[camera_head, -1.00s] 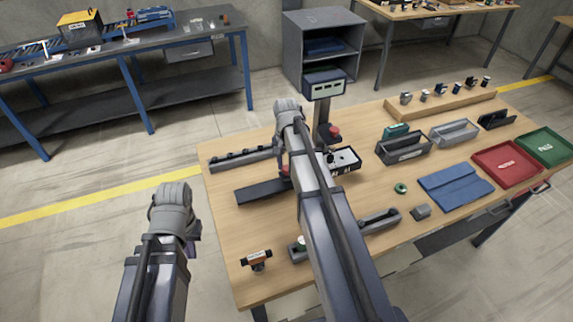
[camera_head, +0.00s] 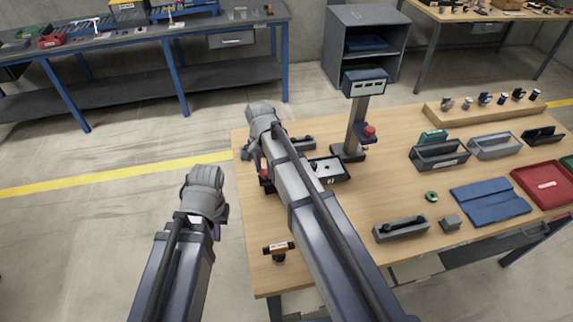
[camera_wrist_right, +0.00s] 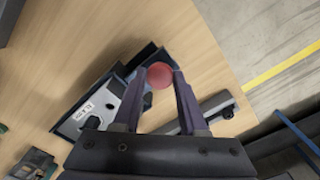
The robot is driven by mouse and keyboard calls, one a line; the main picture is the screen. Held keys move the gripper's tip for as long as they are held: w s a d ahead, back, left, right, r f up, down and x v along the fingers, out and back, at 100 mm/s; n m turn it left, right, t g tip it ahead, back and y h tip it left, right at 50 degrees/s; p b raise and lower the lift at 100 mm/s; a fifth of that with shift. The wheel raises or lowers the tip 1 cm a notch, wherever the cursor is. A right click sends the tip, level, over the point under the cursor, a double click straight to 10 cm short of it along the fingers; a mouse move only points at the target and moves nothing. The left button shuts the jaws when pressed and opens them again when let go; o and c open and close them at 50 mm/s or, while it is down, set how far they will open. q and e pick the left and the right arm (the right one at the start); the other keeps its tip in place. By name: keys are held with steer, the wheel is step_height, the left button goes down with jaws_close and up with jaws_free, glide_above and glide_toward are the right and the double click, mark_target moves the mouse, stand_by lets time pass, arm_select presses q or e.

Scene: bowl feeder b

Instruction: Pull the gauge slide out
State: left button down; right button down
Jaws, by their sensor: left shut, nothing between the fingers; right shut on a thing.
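My right gripper (camera_wrist_right: 159,80) is shut on a red round knob (camera_wrist_right: 159,75), held between its fingertips in the right wrist view. A dark flat part (camera_wrist_right: 142,57), apparently the gauge slide, lies by the knob. It adjoins a dark box with a pale, labelled top (camera_wrist_right: 106,98), seen in the head view right of my right arm (camera_head: 329,170). How far the slide stands out of the box cannot be told. In the head view my right forearm hides much of this area. My left gripper (camera_head: 221,216) is shut and empty, off the table's left side, its fingers mostly hidden.
A post with a display (camera_head: 366,83) stands behind the box. A grey bar (camera_wrist_right: 205,112) lies near the table edge.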

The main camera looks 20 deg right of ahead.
steer(key=a, duration=0.6)
steer(key=shift+w+a, duration=0.15)
steer(key=shift+a, duration=0.2)
steer(key=c, duration=0.8)
jaws_free()
steer(key=shift+c, duration=0.2)
steer(key=o, duration=0.4)
steer(key=shift+a, duration=0.1)
steer(key=shift+r, duration=0.15)
step_height(320, 180, up, 8)
steer(key=p, duration=0.7)
steer(key=shift+f+p, duration=0.25)
steer(key=shift+p, duration=0.15)
